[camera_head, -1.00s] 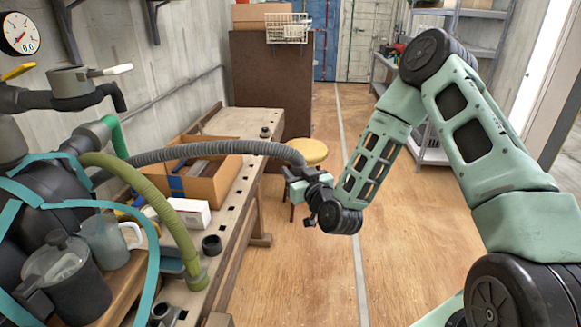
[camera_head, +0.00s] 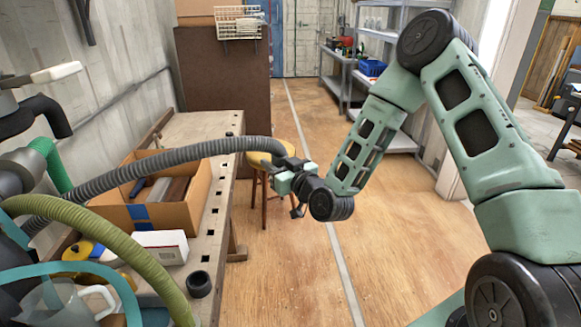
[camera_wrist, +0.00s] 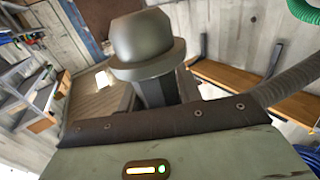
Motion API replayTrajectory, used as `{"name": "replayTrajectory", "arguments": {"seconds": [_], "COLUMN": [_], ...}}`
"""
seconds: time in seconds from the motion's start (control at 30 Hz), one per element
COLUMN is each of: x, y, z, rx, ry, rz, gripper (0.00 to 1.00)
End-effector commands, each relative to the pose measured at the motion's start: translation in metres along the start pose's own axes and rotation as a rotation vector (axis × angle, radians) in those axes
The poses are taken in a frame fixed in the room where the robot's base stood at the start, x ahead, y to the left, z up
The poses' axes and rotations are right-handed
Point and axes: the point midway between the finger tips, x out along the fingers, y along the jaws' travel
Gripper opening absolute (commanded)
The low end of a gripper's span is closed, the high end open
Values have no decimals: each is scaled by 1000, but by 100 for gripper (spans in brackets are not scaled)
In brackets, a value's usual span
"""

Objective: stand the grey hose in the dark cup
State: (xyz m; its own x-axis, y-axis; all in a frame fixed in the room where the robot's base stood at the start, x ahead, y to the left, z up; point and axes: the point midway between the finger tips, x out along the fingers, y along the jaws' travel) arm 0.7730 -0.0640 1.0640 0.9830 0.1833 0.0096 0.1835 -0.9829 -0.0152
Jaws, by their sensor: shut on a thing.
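The grey hose (camera_head: 150,163) is ribbed and arches from the left, over the bench, to my gripper (camera_head: 283,168). My gripper is shut on the hose near its free end, above the floor and right of the bench. The hose also shows at the right of the wrist view (camera_wrist: 288,84). A rounded dark grey piece (camera_wrist: 143,42) stands between the jaws there; I cannot tell exactly how it joins the hose. The dark cup (camera_head: 199,285) is small and round and stands on the bench near its right edge, in front of and left of my gripper, apart from the hose.
A cardboard box (camera_head: 178,214), a white box (camera_head: 160,247) and a clear jug (camera_head: 55,305) are by the bench (camera_head: 212,226). An olive hose (camera_head: 120,244) curves across the front left. A yellow stool (camera_head: 259,162) stands behind my gripper.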

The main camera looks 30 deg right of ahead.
Motion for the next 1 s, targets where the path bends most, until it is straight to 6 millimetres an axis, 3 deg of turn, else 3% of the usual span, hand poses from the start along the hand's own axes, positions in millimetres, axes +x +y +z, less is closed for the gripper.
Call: {"name": "replayTrajectory", "arguments": {"seconds": [0.27, 0.47, 0.8, 1.0], "x": [13, 18, 8, -8], "y": [-46, -92, -211, -263], "z": [5, 10, 29, 56], "rx": [9, 14, 5, -6], "ry": [8, 10, 1, -12], "rz": [-153, -299, -673, -840], "gripper": [6, 6, 6, 6]}}
